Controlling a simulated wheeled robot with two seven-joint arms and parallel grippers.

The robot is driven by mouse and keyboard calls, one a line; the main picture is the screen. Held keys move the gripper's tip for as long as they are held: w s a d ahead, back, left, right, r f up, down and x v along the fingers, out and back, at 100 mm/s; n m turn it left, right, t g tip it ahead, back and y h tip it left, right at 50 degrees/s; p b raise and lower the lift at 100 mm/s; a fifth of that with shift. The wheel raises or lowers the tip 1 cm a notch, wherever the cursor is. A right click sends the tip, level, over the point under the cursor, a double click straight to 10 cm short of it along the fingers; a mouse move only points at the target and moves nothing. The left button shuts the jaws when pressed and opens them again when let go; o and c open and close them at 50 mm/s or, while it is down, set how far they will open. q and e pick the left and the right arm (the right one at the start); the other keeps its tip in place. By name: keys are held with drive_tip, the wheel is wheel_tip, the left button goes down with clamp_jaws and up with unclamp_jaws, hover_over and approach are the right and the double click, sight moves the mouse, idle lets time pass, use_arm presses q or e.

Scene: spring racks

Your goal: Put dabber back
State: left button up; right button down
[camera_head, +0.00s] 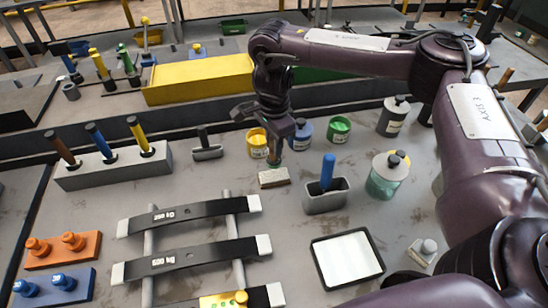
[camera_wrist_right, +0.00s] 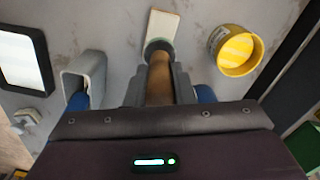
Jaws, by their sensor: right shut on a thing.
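The jaws hide most of the handle in the head view. A grey open holder (camera_head: 325,200) stands to the right of the dabber, with a blue-handled tool (camera_head: 327,170) in it. It also shows in the right wrist view (camera_wrist_right: 88,75). My left gripper is not in view.
A yellow pot (camera_head: 257,146), a blue pot (camera_head: 301,134) and a green pot (camera_head: 339,129) stand behind. A white tray (camera_head: 347,257) and a spring rack (camera_head: 190,214) lie nearer.

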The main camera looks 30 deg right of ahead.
drive_tip(key=shift+s+f, duration=0.1)
drive_tip(key=shift+f, duration=0.6)
wheel_tip(320, 180, down, 2)
drive_tip(key=shift+f+b, duration=0.25)
drive_tip(key=shift+b, duration=0.15)
drive_tip(key=shift+f, duration=0.45)
drive_tip(key=shift+f, duration=0.15)
drive_tip(key=c, duration=1.2)
unclamp_jaws()
drive_tip(key=shift+c, duration=0.2)
